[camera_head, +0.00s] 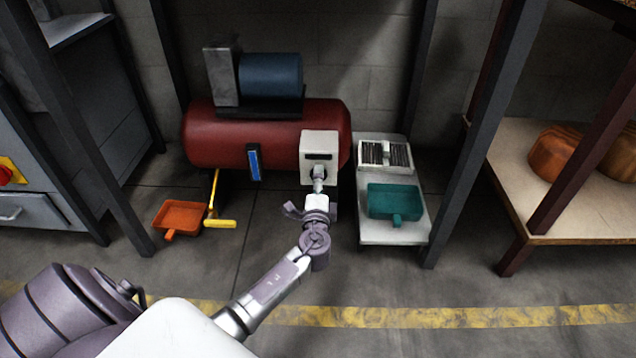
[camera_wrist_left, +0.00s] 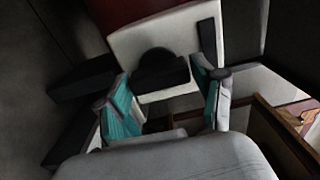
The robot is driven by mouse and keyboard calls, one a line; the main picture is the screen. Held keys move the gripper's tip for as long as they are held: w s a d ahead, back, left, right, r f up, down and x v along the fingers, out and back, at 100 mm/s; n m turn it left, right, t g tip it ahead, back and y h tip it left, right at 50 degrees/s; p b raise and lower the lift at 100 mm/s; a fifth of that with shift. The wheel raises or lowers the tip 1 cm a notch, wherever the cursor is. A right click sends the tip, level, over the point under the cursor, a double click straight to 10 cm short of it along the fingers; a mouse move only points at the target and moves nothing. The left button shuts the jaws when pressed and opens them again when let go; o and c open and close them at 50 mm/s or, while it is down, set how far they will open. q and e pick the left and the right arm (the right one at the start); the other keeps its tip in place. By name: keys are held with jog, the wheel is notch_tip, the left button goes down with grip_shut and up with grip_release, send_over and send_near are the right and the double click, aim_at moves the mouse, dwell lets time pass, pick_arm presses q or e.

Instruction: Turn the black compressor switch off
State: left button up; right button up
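The white switch box (camera_head: 319,143) is on the front right of the red compressor tank (camera_head: 230,135). In the left wrist view, the white box (camera_wrist_left: 135,38) bears a round black switch (camera_wrist_left: 160,66) and a narrow dark slot. My left gripper (camera_head: 319,182) is at the front of the box in the head view and hides most of the switch there. In the wrist view, my left gripper (camera_wrist_left: 163,88) is open, with one teal-padded finger on each side of the black switch. I cannot tell whether the fingers touch it. My right gripper is not in view.
A blue motor (camera_head: 270,75) sits on the tank. A low white stand (camera_head: 390,234) with a green tray (camera_head: 394,202) is close on the right. Dark posts (camera_head: 487,125) frame the bay.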

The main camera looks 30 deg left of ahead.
pick_arm(q)
jog(key=shift+o, duration=1.1)
jog(key=v, duration=1.2)
